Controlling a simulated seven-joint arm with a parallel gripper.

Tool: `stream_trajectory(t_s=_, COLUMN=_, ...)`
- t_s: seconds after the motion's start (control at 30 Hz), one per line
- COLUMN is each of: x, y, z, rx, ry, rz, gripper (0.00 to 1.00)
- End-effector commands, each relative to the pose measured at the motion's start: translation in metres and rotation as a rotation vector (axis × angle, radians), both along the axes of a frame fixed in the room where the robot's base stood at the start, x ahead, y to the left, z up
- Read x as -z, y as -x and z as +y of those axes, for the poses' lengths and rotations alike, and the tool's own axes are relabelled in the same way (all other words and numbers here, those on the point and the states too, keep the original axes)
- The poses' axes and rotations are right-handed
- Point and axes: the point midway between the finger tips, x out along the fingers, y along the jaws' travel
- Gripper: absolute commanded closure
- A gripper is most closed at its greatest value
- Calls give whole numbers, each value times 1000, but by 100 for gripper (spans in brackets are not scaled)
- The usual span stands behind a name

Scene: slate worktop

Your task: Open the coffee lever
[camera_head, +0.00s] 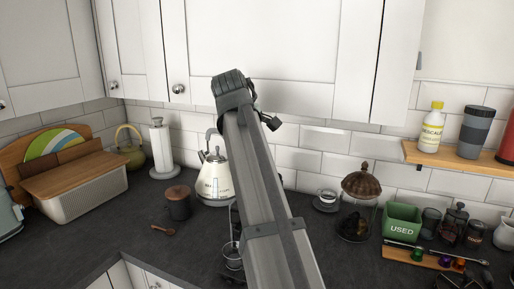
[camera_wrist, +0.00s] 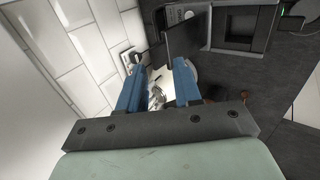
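In the wrist view, my gripper (camera_wrist: 155,76) shows two blue fingers held apart with a gap between them. A dark appliance (camera_wrist: 262,28) with a square recess stands beyond the fingertips at the upper right. It may be the coffee machine. A dark flat panel (camera_wrist: 184,40) juts out from it, just past the right finger; I cannot tell whether this is the coffee lever. Shiny metal or white shapes show behind and between the fingers, too small to name. In the head view, my arm covers the centre, and neither the gripper nor a lever can be made out.
A cream kettle (camera_head: 213,178) stands left of my arm, beside a brown canister (camera_head: 178,203). A glass jar with a brown lid (camera_head: 361,185) and a green "USED" bin (camera_head: 402,222) stand to the right. White tiles (camera_wrist: 75,42) rise close on the wrist view's left.

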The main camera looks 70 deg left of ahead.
Motion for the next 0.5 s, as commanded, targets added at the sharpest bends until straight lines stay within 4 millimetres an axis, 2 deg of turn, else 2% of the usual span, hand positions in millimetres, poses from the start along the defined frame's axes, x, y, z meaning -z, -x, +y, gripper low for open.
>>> stream_trajectory(t_s=0.2, x=-36, y=20, z=-19, rx=-1, ry=-2, rz=-1, gripper=66)
stream_trajectory(t_s=0.5, x=-71, y=38, z=-38, rx=0, ry=-1, rz=-1, gripper=66)
